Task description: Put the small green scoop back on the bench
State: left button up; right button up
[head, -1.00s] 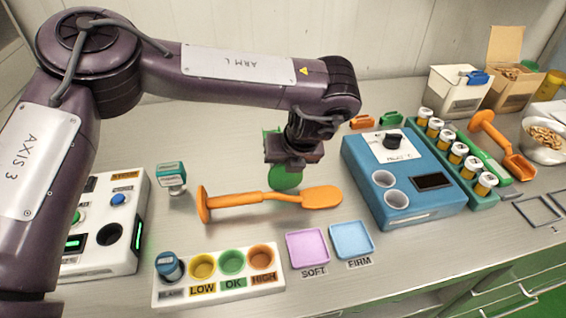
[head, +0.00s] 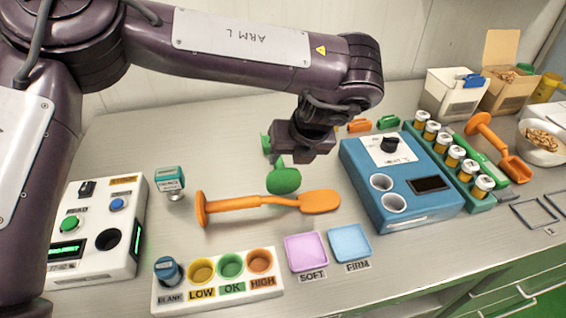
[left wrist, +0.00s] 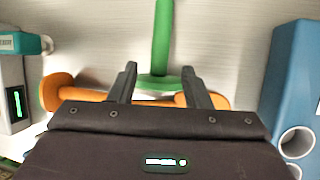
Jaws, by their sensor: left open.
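A green scoop (head: 284,180) lies on the bench (head: 130,140) just behind a larger orange scoop (head: 268,204). Part of it is hidden behind my left gripper (head: 303,150) in the head view. In the left wrist view, the green scoop's handle (left wrist: 161,35) runs up the picture, and its lower end shows between the two spread fingers of my left gripper (left wrist: 158,68). That gripper is open with nothing clamped; whether a finger touches the green scoop cannot be told. The orange scoop (left wrist: 62,92) crosses beyond the fingers. My right gripper is out of view.
A blue device (head: 400,185) stands right of the green scoop, a small stamp (head: 171,182) to the left. A smaller orange piece (head: 358,125) and green piece (head: 387,121) lie behind the device. Coloured cups (head: 231,265) and two square pads (head: 306,250) lie in front.

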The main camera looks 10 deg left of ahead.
pick_arm(q)
jog(key=v, duration=0.5)
jog(key=shift+s+d+r, duration=0.1)
jog(key=shift+r, duration=0.15)
